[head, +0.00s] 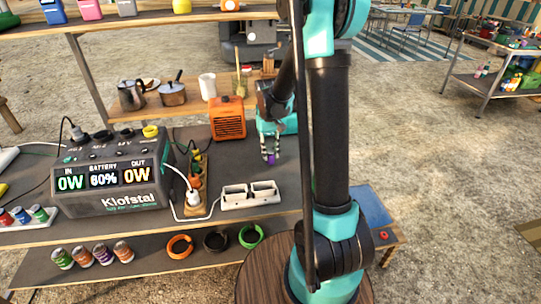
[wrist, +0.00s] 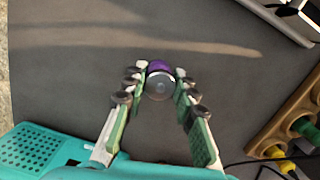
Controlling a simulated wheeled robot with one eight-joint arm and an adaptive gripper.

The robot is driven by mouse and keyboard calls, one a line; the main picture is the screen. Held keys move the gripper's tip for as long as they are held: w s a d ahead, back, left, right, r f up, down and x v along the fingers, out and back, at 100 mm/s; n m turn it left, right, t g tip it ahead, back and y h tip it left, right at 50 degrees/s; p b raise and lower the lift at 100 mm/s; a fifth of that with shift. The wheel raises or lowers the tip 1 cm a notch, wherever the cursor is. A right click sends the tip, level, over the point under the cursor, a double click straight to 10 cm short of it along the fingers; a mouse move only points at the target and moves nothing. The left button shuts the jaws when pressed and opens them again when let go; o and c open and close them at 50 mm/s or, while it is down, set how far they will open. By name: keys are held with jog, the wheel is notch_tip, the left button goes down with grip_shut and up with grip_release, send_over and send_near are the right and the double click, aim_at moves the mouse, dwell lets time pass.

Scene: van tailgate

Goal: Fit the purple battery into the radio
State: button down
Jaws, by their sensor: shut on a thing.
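My gripper (head: 268,152) is over the table, to the right of the orange radio (head: 228,119) and apart from it. It is shut on the purple battery (wrist: 159,67). In the wrist view the battery stands between the two fingertips, with its round silver end facing the camera. In the head view only a little purple shows at the fingertips. The radio stands upright on the grey table with its slotted front facing the camera. I cannot make out a battery opening on it. The radio is not clearly seen in the wrist view.
A wooden block with plugs (head: 196,187) and a large grey power station (head: 112,174) stand to the left. Small coloured cylinders lie in a tray (head: 30,218) at far left. The table right of my gripper is clear.

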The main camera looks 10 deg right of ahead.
jog(key=shift+f, duration=0.65)
jog(key=shift+f, duration=0.15)
jog(key=c, duration=1.2)
grip_release()
